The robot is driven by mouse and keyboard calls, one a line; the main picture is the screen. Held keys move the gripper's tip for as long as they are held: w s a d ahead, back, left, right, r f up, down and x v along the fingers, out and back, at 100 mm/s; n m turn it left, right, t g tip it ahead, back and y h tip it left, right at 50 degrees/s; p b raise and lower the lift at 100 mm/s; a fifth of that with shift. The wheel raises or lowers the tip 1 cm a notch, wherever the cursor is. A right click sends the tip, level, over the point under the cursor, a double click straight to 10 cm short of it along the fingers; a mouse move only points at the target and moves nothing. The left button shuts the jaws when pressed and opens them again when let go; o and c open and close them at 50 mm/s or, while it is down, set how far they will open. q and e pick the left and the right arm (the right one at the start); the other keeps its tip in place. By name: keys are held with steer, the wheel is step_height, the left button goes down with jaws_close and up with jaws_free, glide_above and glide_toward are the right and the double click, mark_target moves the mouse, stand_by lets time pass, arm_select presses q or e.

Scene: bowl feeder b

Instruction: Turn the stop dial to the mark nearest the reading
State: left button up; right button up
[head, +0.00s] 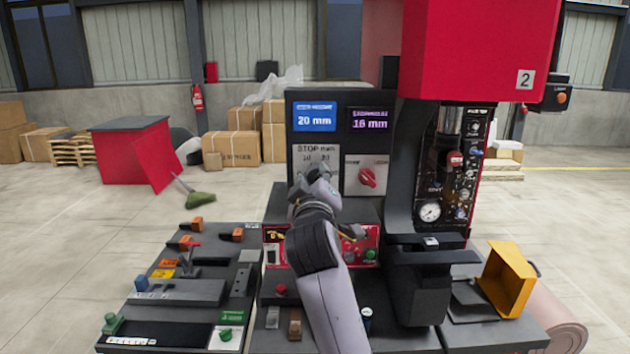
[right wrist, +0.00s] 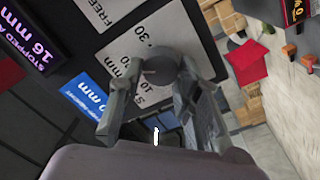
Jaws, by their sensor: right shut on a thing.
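The stop dial (right wrist: 160,68) is a dark round knob on a light plate marked "STOP mm" (head: 316,152) on the black panel. In the right wrist view the two fingers of my right gripper (right wrist: 150,92) are closed around its sides. In the head view my right gripper (head: 318,182) covers the dial and the lower part of the plate. The dial's pointer is hidden, so I cannot tell its mark. Above it, a blue display (head: 314,119) reads 20 mm and a purple display (head: 369,120) reads 16 mm. My left gripper is not in view.
A red knob (head: 367,177) on its own light plate sits just right of the dial. The black and red machine (head: 478,45) stands further right. A bench (head: 178,290) with several blocks lies at the left, and a yellow bin (head: 508,278) at the right.

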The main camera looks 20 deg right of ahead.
steer(key=shift+f, duration=0.2)
steer(key=o, duration=1.1)
steer(key=shift+r, duration=0.1)
steer(key=shift+o, duration=0.2)
steer(key=v, duration=0.7)
steer(key=shift+s, duration=0.25)
